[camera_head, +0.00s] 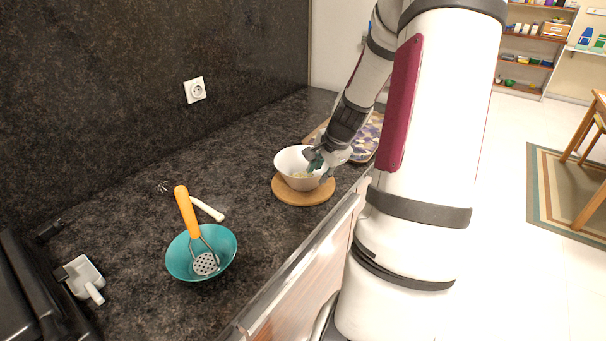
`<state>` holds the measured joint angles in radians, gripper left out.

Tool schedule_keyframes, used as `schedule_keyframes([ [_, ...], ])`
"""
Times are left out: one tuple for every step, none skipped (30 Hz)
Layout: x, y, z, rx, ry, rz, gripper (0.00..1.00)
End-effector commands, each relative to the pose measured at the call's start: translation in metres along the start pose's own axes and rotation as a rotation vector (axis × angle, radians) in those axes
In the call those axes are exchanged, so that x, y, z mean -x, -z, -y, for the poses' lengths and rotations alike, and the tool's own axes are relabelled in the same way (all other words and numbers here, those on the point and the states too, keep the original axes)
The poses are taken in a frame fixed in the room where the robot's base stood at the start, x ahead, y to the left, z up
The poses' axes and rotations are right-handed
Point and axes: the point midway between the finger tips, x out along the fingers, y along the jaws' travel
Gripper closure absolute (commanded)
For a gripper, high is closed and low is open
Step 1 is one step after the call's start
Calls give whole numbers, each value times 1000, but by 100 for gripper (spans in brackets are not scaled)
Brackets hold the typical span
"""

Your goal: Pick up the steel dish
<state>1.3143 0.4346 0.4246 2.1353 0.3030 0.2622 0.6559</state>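I see no dish that is plainly steel. A white bowl (288,167) stands upright on a round wooden board (291,197) on the dark counter, with some pale contents low inside. My gripper (319,164) is at the bowl's right side, its fingers by the rim. Small greenish parts show between or beside the fingers. Whether the fingers touch the bowl or hold anything is too small to tell. A teal bowl (180,262) sits nearer, at the lower left, with an orange-handled masher (189,213) leaning in it.
A white-handled whisk (207,209) lies behind the teal bowl. A small white container (84,277) is by a black appliance (30,300) at the left. A patterned item (366,140) lies behind my gripper. The counter's front edge runs close to the wooden board.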

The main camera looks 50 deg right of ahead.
Motion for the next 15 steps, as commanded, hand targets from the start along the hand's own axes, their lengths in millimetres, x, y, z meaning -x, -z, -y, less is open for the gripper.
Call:
schedule_keyframes([
  [-9, -2, -1, -1, -2, 5, 72],
  [-14, -2, 0, 0, -2, 4, 72],
  [-20, -2, -1, 1, -3, 5, 72],
  [-24, -1, -1, 0, -2, 4, 72],
  [-28, -1, 0, -1, -2, 3, 72],
  [-32, -1, 0, -1, -2, 3, 72],
  [-35, -1, 0, 0, -2, 3, 72],
  [-37, -1, 0, 0, -1, 2, 72],
  [-39, -1, 0, 0, -1, 2, 72],
  [-40, -1, 0, 0, -1, 1, 72],
  [-41, -1, 0, 0, 0, 1, 72],
  [-41, 0, 0, 0, 0, 1, 72],
  [-41, 0, 0, 0, 0, 1, 72],
  [-40, 0, 0, 0, 0, 0, 72],
  [-40, 0, 0, 0, 0, 0, 72],
])
